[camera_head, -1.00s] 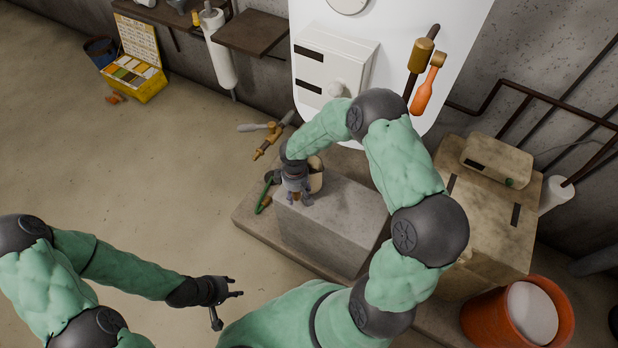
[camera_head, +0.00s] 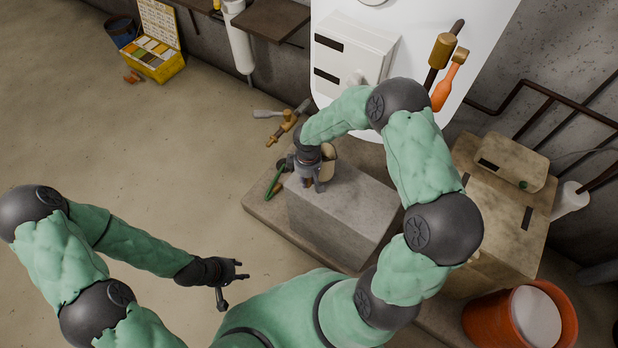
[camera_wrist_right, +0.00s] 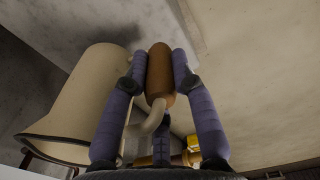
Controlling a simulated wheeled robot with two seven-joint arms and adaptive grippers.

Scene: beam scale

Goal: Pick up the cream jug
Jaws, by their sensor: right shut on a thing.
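The cream jug (camera_head: 329,161) shows as a pale, partly hidden shape behind my right gripper (camera_head: 314,187), at the far left end of a grey block. In the right wrist view the jug (camera_wrist_right: 82,95) is a cream flared vessel with a dark rim, left of the fingers. Its brown grip (camera_wrist_right: 160,75), with a cream curved piece below, is between the purple fingers of my right gripper (camera_wrist_right: 160,70), which are shut on it. I cannot tell whether the jug touches the block. My left gripper (camera_head: 240,283) is open and empty, low and left of the block.
The grey block (camera_head: 345,225) stands on a low slab (camera_head: 262,212). A green-handled tool (camera_head: 273,182) lies beside the block, and a brass-coloured fitting (camera_head: 283,128) is behind it. An orange bucket (camera_head: 490,318) is at lower right. Open floor lies to the left.

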